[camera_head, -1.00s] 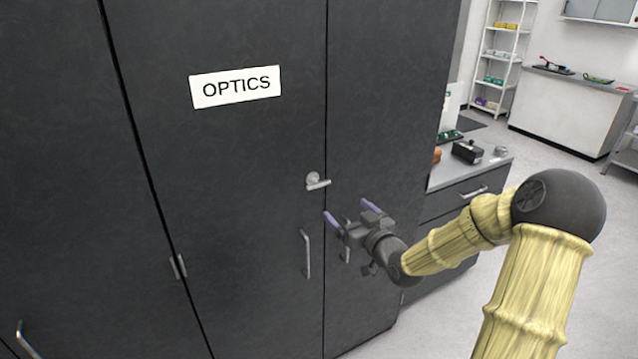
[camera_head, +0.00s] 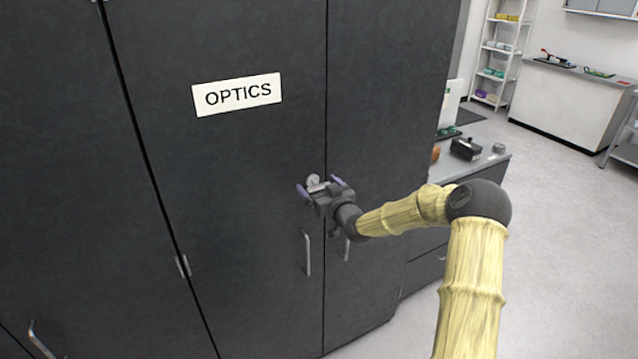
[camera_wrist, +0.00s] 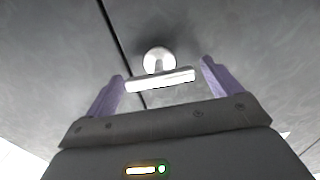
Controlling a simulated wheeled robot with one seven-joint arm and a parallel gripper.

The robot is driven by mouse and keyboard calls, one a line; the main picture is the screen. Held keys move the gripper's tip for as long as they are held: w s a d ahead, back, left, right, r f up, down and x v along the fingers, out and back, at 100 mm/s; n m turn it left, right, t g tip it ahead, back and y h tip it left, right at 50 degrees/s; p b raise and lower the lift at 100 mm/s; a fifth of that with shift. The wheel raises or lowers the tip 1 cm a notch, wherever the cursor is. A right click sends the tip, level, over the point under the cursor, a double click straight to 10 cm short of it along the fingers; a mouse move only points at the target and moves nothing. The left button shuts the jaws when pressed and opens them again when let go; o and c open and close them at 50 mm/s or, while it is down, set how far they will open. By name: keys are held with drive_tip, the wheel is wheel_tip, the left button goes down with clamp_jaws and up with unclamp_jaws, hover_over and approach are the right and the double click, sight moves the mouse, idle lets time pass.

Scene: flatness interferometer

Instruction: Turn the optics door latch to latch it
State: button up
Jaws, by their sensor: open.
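The dark optics door (camera_head: 230,170) carries a white OPTICS sign (camera_head: 238,95). Its silver latch (camera_head: 314,181) sits near the door's right edge, largely hidden behind my gripper in the head view. My gripper (camera_head: 320,188) is open, with purple fingers, right at the latch. In the wrist view, the latch's bar-shaped handle (camera_wrist: 160,80) and round hub lie ahead, between the two spread fingers of my gripper (camera_wrist: 165,82). The handle is nearly level, slightly tilted, and a gap shows between it and each finger.
Vertical pull handles (camera_head: 307,253) hang below the latch on both sides of the door seam. A counter (camera_head: 475,170) with a dark device (camera_head: 466,149) stands to the right. Open floor (camera_head: 560,230) lies further right.

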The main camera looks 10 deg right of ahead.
drive_tip(key=shift+w, duration=0.1)
drive_tip(key=shift+c, duration=0.4)
drive_tip(key=c, duration=0.9)
